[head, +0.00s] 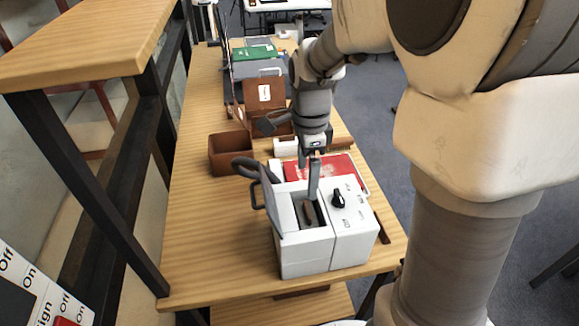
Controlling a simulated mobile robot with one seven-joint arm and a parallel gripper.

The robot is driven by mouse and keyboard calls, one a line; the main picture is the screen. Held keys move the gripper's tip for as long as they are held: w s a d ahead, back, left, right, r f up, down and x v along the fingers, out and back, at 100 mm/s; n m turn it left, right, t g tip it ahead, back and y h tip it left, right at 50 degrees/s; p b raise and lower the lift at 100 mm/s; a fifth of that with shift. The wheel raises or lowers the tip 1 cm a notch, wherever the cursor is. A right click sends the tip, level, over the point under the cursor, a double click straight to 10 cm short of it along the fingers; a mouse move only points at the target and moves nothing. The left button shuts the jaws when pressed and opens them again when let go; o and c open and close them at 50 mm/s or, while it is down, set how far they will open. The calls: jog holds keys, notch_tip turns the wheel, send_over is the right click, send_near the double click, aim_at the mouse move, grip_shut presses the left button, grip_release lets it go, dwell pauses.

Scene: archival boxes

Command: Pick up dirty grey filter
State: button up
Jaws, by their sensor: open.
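A white box-shaped device (304,256) stands near the front end of the wooden table. It has a black knob and an open compartment on top, with a grey lid (271,205) tilted up at its left. A dark grey-brown piece (309,214) sits inside the compartment; it may be the dirty grey filter, but it is too small to be sure. My gripper (309,182) is open and points down over the device, one finger reaching close to the compartment. Whether it touches the piece cannot be told.
Behind the device lie a red item (334,170) and an open brown box (230,153). Another brown box (266,94) and a green folder (254,51) are farther back. A wooden shelf (90,45) stands at left. The table's left front is clear.

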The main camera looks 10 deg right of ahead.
send_over(307, 209)
jog(key=f, duration=0.6)
jog(key=shift+s+a+f, duration=0.15)
jog(key=shift+a+f, duration=0.05)
jog(key=shift+a, duration=0.05)
jog(key=shift+d+f+b, duration=0.15)
jog(key=shift+f+b, duration=0.05)
jog(key=shift+f, duration=1.1)
jog(key=shift+d+f+b, duration=0.15)
jog(key=shift+f, duration=1.15)
grip_shut()
